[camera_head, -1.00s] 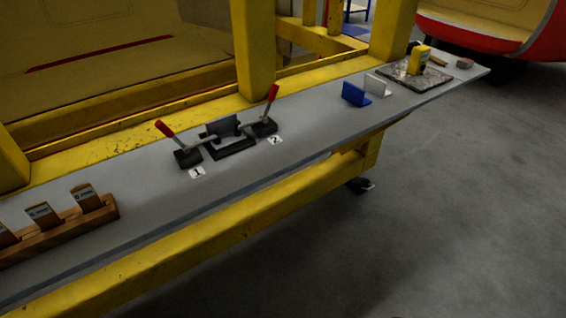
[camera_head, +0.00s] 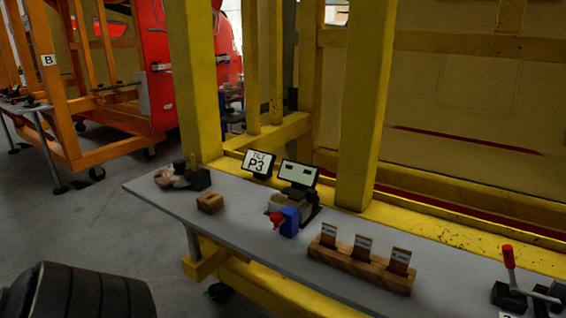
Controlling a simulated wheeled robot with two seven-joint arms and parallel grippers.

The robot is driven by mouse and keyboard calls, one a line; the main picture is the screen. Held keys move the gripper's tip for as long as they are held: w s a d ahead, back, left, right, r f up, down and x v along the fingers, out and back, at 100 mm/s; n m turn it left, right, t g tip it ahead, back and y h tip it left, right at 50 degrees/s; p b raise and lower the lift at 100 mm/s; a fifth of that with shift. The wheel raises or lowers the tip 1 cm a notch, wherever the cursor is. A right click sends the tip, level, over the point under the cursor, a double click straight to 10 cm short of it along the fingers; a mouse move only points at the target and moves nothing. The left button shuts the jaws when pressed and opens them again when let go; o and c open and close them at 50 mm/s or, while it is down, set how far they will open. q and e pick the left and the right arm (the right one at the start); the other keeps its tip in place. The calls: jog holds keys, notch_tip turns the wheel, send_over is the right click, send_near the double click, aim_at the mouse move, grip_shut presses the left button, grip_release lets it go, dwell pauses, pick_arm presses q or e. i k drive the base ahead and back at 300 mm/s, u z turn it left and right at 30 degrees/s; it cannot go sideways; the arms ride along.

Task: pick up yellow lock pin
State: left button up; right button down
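A small yellow upright piece (camera_head: 193,160) shows at a dark block (camera_head: 199,179) on the far left end of the grey bench. It may be the yellow lock pin, but it is too small and too close in colour to the yellow post behind it to be sure. Neither of my grippers is in view. A dark rounded part, likely of my own arm, fills the bottom left corner, and no fingers show on it.
Yellow posts (camera_head: 362,110) rise behind.

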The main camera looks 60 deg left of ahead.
aim_at(192, 156)
jog(key=u, duration=0.5)
jog(key=k, duration=0.6)
jog(key=u, duration=1.3)
jog(key=i, duration=1.25)
jog(key=u, duration=2.9)
jog(key=i, duration=1.8)
jog(key=z, duration=2.8)
